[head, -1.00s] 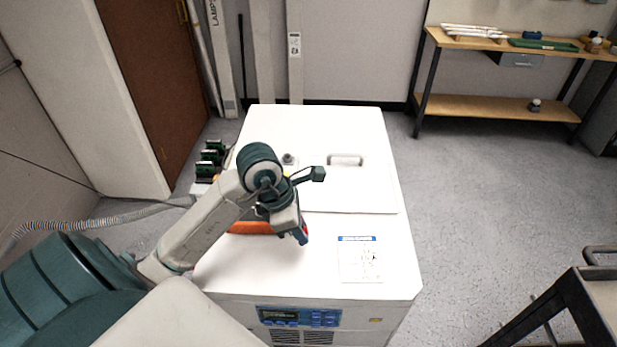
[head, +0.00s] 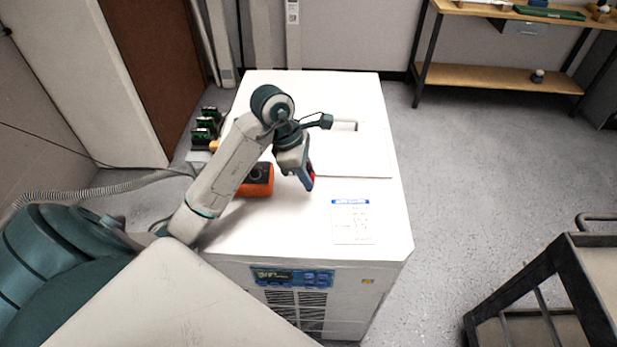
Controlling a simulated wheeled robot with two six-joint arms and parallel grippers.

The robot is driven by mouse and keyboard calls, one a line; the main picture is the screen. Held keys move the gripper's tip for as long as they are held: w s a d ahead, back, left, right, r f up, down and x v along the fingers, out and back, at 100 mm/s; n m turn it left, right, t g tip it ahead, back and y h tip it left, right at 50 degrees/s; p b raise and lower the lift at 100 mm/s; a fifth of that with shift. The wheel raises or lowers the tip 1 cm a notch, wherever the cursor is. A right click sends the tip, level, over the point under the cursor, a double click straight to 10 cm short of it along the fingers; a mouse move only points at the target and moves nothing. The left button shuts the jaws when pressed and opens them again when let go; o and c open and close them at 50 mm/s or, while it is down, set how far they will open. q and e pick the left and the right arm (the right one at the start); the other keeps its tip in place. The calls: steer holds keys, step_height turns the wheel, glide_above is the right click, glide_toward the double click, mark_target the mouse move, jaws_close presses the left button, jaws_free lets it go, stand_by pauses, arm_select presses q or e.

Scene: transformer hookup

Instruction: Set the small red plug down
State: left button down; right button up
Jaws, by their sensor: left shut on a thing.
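My left gripper (head: 305,177) hangs over the white cabinet top (head: 290,222), fingers pointing down. It is shut on the small red plug (head: 311,184), of which only a bit of red shows at the fingertips, beside a blue part. I cannot tell whether the plug touches the top or is just above it. My right gripper is not in view.
A paper sheet with a blue header (head: 351,225) lies to the right. Green boards (head: 207,122) stand beyond the left edge.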

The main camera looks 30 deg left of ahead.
arm_select(q)
steer(key=shift+w+a+f, duration=0.1)
steer(key=shift+w+a, duration=0.15)
steer(key=shift+w, duration=0.3)
steer(key=f+b, duration=0.1)
steer(key=f, duration=0.2)
steer(key=shift+w+f, duration=0.2)
steer(key=shift+f, duration=0.15)
steer(key=shift+a, duration=0.1)
steer(key=shift+f+b, duration=0.15)
steer(key=shift+b, duration=0.25)
steer(key=c, duration=1.2)
jaws_free()
